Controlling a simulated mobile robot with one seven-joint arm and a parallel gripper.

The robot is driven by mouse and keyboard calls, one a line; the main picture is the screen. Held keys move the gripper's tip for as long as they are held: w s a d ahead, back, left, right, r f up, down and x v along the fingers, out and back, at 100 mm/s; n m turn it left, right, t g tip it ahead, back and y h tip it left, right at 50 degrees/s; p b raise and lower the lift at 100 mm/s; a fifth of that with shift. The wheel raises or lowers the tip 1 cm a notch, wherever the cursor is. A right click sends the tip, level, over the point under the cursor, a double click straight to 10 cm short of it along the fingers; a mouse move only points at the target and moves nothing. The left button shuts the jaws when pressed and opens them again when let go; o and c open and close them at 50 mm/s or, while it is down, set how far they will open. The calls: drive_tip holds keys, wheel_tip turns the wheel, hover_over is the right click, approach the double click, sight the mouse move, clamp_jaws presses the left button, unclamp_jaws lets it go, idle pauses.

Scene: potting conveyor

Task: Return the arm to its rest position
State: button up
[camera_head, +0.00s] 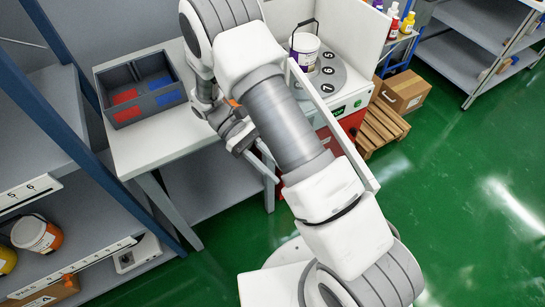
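My white and grey arm reaches from the lower right up across the middle of the view and bends down at the top. My gripper (242,141) hangs over the right part of the white table (147,153), to the right of the grey two-part bin. It is small and dark here, partly beside the arm link, and I cannot make out the gap between its fingers. I see nothing clearly held in it.
The grey bin (119,89) has red and blue compartments. A white bucket (304,50) stands on the machine's numbered dial (328,78). Blue-framed shelves with containers (37,234) are at left. A cardboard box (402,92) and wooden pallet (377,127) stand right. Green floor (450,190) is clear.

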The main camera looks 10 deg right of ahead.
drive_tip(key=shift+r, duration=0.1)
drive_tip(key=s+d+r+m+t+y+p, duration=0.1)
drive_tip(key=s+d+r+m+t+y, duration=0.1)
drive_tip(key=r+t, duration=0.3)
drive_tip(key=s+d+r+m+t+y+p, duration=0.1)
drive_tip(key=r+t, duration=0.5)
drive_tip(key=r, duration=0.8)
drive_tip(key=s+d+r+m+t+y+p, duration=0.2)
drive_tip(key=s+r+m+t+y, duration=0.1)
drive_tip(key=r, duration=0.7)
drive_tip(key=m+t+y, duration=0.1)
drive_tip(key=t+y, duration=0.1)
drive_tip(key=shift+s+d+m+y, duration=0.3)
drive_tip(key=shift+s+d+y, duration=0.05)
drive_tip(key=shift+y, duration=0.05)
